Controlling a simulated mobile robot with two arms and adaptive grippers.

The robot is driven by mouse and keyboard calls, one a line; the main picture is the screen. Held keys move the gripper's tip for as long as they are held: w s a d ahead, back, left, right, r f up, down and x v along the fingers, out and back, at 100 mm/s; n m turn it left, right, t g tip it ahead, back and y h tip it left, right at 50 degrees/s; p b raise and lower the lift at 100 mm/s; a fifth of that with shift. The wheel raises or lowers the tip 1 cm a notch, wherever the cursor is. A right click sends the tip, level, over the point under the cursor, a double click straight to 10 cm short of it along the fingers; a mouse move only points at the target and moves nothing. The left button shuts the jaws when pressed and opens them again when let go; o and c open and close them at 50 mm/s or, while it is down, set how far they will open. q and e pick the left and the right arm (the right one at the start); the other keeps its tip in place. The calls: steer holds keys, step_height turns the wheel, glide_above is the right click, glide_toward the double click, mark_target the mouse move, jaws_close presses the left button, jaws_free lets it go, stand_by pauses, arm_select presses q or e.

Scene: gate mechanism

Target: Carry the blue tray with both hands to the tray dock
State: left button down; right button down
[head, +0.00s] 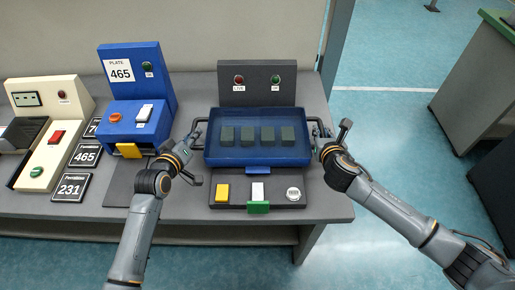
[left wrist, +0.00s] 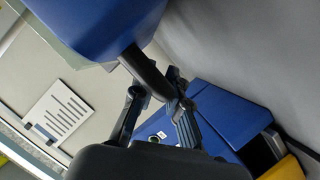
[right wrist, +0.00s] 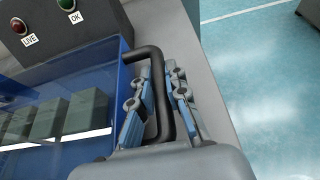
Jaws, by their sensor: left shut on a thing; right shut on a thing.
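The blue tray (head: 257,154) holds several dark grey-green blocks (head: 268,134) in a row. It is in front of the dark panel with LIVE and OK lamps, above or on the dark base with buttons; I cannot tell if it touches. My left gripper (head: 193,140) is shut on the tray's left black handle, also seen in the left wrist view (left wrist: 150,78). My right gripper (head: 325,143) is shut on the right black handle, which shows in the right wrist view (right wrist: 158,90). No sign clearly names the tray dock.
The dark panel (head: 258,84) stands behind the tray. A dark base (head: 225,205) with yellow, white and green parts lies in front. A blue machine (head: 130,60) marked PLATE 465 and a cream machine (head: 40,150) stand left, with number plates (head: 86,155) between. Open floor lies right.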

arm_select(q)
steer(key=shift+a+f, duration=0.15)
steer(key=shift+f, duration=0.2)
arm_select(e)
steer(key=shift+w+d+f, duration=0.1)
steer(key=shift+d+f, duration=0.05)
steer(key=shift+f, duration=0.2)
arm_select(q)
steer(key=c, duration=1.5)
jaws_free()
steer(key=shift+r, duration=0.1)
arm_select(e)
steer(key=c, duration=1.5)
jaws_free()
steer(key=shift+r, duration=0.1)
arm_select(q)
steer(key=shift+o, duration=0.8)
arm_select(e)
steer(key=shift+o, duration=0.8)
steer(key=shift+s, duration=0.2)
arm_select(q)
steer(key=v, duration=1.2)
arm_select(e)
steer(key=v, duration=1.2)
arm_select(q)
steer(key=shift+s, duration=0.1)
